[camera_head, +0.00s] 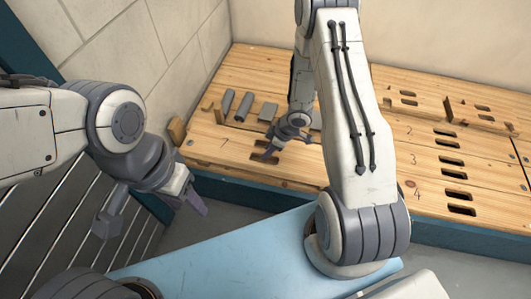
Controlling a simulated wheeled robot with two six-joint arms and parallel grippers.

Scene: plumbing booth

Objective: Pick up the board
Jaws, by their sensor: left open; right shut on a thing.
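The board (228,146) is a light wooden panel with dark hand slots, lying at the left front of the wooden bench top. My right gripper (270,149) reaches down to a slot in this board and is shut on it at the slot. The fingertips are small and partly hidden there. The board looks flat, level with the panels beside it; I cannot tell whether it is lifted at all. My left gripper (152,212) is open and empty, in front of the bench's left corner and apart from the board.
Several grey pieces (244,106) lie on the bench behind the board. Numbered panels with slots (452,160) fill the right side, with upright wooden pieces (449,110) behind. A small wooden block (177,130) is at the left corner. A tiled wall (175,60) bounds the left.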

